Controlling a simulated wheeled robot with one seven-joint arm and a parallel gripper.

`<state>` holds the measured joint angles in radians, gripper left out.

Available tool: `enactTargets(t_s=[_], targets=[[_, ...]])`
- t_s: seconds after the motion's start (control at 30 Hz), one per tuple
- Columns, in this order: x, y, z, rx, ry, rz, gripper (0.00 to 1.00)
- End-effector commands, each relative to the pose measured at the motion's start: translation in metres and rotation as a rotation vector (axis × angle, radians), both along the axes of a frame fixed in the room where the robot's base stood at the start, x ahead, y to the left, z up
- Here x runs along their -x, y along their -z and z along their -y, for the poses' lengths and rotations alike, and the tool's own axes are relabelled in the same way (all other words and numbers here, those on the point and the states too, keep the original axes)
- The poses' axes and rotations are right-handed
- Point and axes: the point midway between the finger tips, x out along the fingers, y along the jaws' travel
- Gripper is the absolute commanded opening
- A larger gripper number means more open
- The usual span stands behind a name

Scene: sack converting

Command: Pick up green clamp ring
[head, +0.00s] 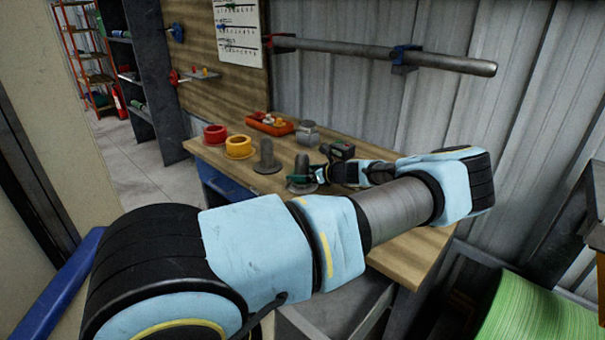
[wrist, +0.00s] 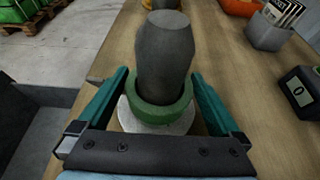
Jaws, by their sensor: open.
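The green clamp ring (wrist: 160,108) sits around the lower part of a dark grey, blunt-topped post (wrist: 164,50) in the wrist view. A pale round base (wrist: 152,126) shows under the ring. My gripper (wrist: 162,88) is open, with one teal finger on each side of the ring and post. I see gaps between the fingers and the ring. In the head view my gripper (head: 312,178) is at the front part of the workbench (head: 400,258), by the grey post (head: 302,165). The ring is mostly hidden there by the gripper.
Another grey post (head: 267,156) stands to the left. Beyond it are a yellow ring (head: 239,147) and a red ring (head: 215,134). An orange tray (head: 270,123) and a grey container (head: 307,132) stand at the back. A dark device with a display (wrist: 301,92) lies right of my gripper.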

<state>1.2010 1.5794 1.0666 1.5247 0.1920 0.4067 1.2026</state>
Motion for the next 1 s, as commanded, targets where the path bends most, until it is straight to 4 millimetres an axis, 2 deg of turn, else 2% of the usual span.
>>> enactTargets(t_s=[0.17,1.0], targets=[[0.0001,0.0005,0.0002,0.000,0.000,0.000,0.99],[0.0003,0.0001,0.0002,0.000,0.000,0.000,0.04]])
